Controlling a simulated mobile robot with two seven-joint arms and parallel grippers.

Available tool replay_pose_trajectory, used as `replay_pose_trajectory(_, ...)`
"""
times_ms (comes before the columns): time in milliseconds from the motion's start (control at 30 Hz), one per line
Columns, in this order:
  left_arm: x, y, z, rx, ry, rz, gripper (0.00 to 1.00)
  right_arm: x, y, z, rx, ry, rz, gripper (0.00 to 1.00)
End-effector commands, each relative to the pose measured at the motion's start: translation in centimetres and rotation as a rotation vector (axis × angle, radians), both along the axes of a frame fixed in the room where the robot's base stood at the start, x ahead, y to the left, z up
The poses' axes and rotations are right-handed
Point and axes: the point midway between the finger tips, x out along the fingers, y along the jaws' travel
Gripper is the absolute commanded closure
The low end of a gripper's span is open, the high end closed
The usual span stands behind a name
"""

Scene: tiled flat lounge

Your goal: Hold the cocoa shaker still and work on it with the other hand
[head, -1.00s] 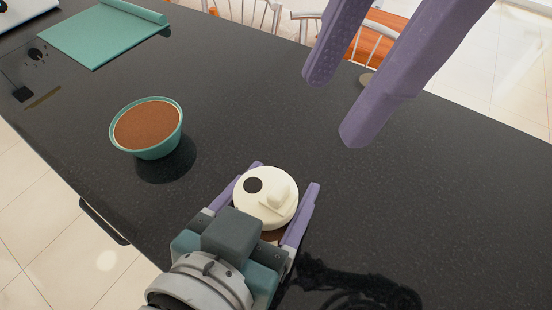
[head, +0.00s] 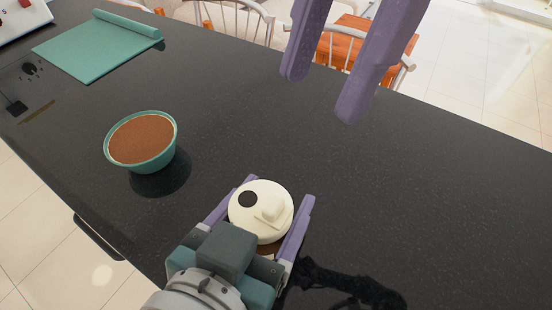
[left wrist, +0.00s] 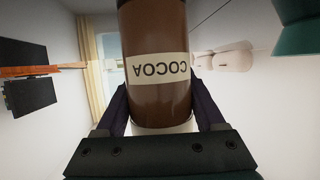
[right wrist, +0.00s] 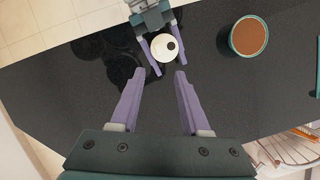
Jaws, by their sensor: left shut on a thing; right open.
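My left gripper (head: 273,205) is shut around the shaker, one purple finger on each side. My right gripper (head: 320,95) is open and empty, above the counter, up and to the right of the shaker in the head view. In the right wrist view, the shaker's lid (right wrist: 162,47) lies beyond the open fingertips (right wrist: 160,75).
A teal bowl of brown powder (head: 141,168) stands left of the shaker. A teal mat (head: 90,50) with a rolled edge lies at the far left. Chairs (head: 230,20) stand beyond the counter. The counter right of the shaker is clear.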

Motion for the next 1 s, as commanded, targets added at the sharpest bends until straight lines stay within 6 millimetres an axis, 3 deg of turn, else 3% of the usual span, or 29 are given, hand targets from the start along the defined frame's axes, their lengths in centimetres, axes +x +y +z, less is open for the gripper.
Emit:
replay_pose_trajectory(200,0.0,0.0,0.0,0.0,0.001,0.0,0.93,1.1,0.4,1.1,0.03,0.017,0.273,0.54)
replay_pose_trajectory(367,0.0,0.0,0.0,0.0,0.001,0.0,0.93,1.2,0.6,1.0,0.046,0.026,0.357,0.54)
replay_pose_trajectory(467,0.0,0.0,0.0,0.0,0.001,0.0,0.93,0.8,0.8,-0.1,0.048,0.028,0.365,0.54)
replay_pose_trajectory(800,0.0,0.0,0.0,0.0,0.001,0.0,0.93,-1.5,2.4,-6.6,0.048,0.029,0.363,0.54)
replay_pose_trajectory(1000,0.0,0.0,0.0,0.0,0.001,0.0,0.93,-2.2,3.0,-9.0,0.048,0.025,0.362,0.54)
